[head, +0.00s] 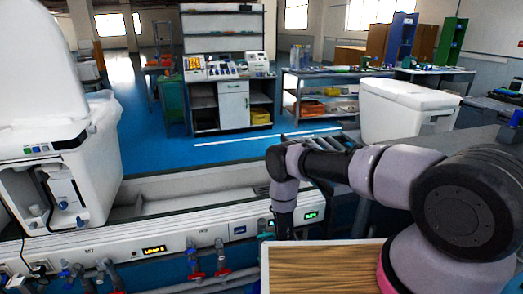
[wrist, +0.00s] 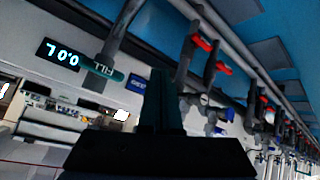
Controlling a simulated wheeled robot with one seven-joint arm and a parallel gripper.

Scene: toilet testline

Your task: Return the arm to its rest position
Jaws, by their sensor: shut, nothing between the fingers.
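My arm (head: 370,170) reaches from the right side of the head view to the left, and its end hangs down in front of the white test-line panel. My gripper is the dark part in the middle of the wrist view (wrist: 163,76). Its fingers are together with nothing between them. In the head view its fingertips are hard to make out beside the wooden board. The gripper faces the panel (wrist: 140,70) with its display and pipes, and no contact with it shows.
A wooden-topped board (head: 325,268) lies below the arm. A white toilet (head: 75,150) stands on the line at left, and a white tank (head: 405,108) at right. Red-handled valves (head: 195,275) and pipes run along the panel's lower edge. Blue floor (head: 165,140) lies open behind the line.

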